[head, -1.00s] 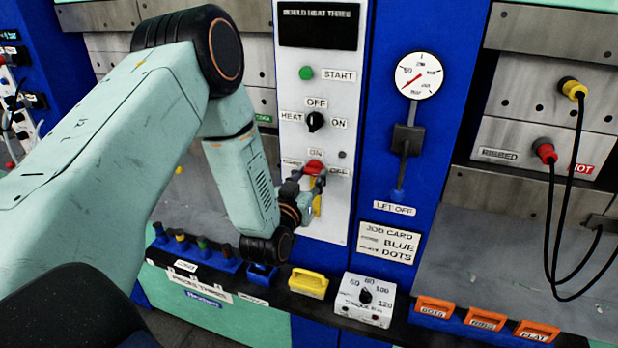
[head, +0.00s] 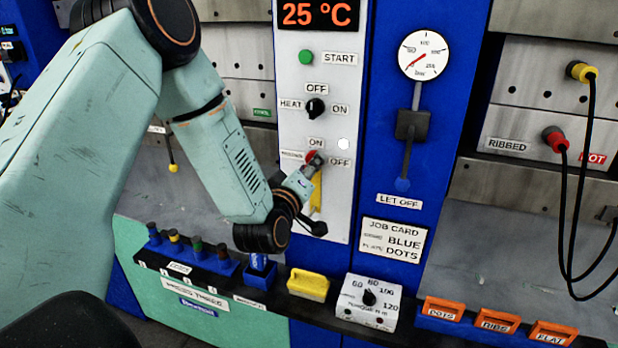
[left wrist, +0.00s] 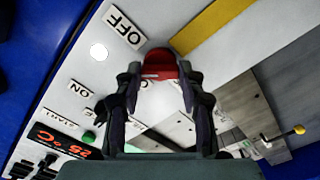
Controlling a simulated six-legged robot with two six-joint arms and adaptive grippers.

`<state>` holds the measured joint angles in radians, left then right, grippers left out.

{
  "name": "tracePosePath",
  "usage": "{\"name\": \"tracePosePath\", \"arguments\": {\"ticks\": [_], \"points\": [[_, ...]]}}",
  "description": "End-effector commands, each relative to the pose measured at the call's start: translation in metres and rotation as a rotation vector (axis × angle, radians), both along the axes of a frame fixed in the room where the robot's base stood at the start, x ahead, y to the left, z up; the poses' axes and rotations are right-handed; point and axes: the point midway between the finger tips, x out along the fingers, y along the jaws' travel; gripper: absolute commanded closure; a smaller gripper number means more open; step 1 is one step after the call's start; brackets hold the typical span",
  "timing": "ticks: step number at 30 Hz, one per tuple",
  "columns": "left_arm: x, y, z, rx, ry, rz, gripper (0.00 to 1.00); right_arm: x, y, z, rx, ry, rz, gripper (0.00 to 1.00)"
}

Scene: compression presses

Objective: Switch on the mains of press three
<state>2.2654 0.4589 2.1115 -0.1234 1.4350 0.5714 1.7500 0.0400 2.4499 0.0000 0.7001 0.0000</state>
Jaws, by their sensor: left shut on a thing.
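The mains switch is a red knob (head: 311,157) on the white panel of the press, with ON above it and OFF to its right. My left gripper (head: 311,166) is shut on the red knob. In the left wrist view the red knob (left wrist: 160,63) sits between the fingertips (left wrist: 160,76). A round lamp (head: 343,144) beside the ON label is lit white. The display (head: 318,14) at the panel's top reads 25 °C in red. The knob's exact pointing direction is partly hidden by the gripper. My right gripper is not in view.
The heat switch (head: 316,108) and green start button (head: 306,57) are above on the same panel. A lever (head: 411,125) hangs to the right. A yellow block (head: 308,284), a torque box (head: 368,301) and orange plates (head: 497,321) line the ledge below.

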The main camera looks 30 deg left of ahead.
Motion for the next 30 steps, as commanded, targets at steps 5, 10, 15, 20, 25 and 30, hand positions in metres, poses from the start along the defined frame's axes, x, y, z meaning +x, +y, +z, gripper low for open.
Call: {"name": "tracePosePath", "arguments": {"ticks": [5, 10, 15, 20, 25, 30], "points": [[0.0, 0.001, -0.003, -0.167, -0.043, 0.002, 0.92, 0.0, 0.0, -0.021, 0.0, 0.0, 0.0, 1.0], [0.0, 0.001, -0.003, -0.319, -0.08, 0.001, 0.92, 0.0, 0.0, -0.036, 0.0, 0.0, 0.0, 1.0], [0.0, 0.001, -0.003, -0.458, -0.113, 0.002, 0.92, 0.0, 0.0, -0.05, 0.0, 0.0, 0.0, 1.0], [0.0, 0.001, -0.002, -0.565, -0.138, 0.002, 0.92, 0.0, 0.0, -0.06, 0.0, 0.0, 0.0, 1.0], [0.0, 0.0, -0.001, -0.646, -0.157, 0.001, 0.92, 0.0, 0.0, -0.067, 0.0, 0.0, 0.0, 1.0], [0.0, 0.0, -0.001, -0.697, -0.167, 0.002, 0.92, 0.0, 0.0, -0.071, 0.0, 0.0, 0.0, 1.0]]}}
